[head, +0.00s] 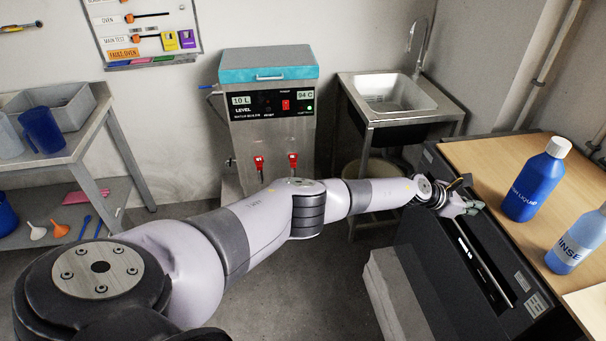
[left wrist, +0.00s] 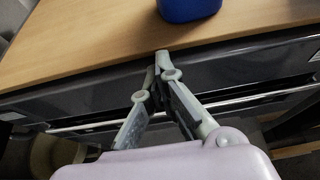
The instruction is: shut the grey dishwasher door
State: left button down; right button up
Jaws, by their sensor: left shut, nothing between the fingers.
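The dishwasher with its dark grey door (head: 440,262) stands at the right of the head view, under a wooden top. A long dark slot with a light strip runs along its upper front; I cannot tell how far the door stands from its frame. In the left wrist view the grey front (left wrist: 240,66) lies below the wooden edge, with a pale bar along it. My left gripper (head: 470,207) is shut and empty at the upper front, by the wooden edge; its fingertips (left wrist: 162,60) overlap that edge in the wrist view. Contact is unclear. My right gripper is not in view.
A dark blue bottle (head: 536,182) and a lighter blue rinse bottle (head: 582,240) stand on the wooden top (head: 490,152), near the gripper. A sink (head: 392,95) and a water boiler (head: 270,115) stand at the back. A metal shelf (head: 75,150) is at left.

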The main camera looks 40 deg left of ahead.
pick_arm(q)
jog(key=shift+w+d+r, duration=0.15)
jog(key=shift+d+r, duration=0.05)
jog(key=shift+r, duration=0.15)
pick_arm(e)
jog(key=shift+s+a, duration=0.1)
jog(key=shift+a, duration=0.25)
pick_arm(q)
jog(key=shift+r, duration=0.1)
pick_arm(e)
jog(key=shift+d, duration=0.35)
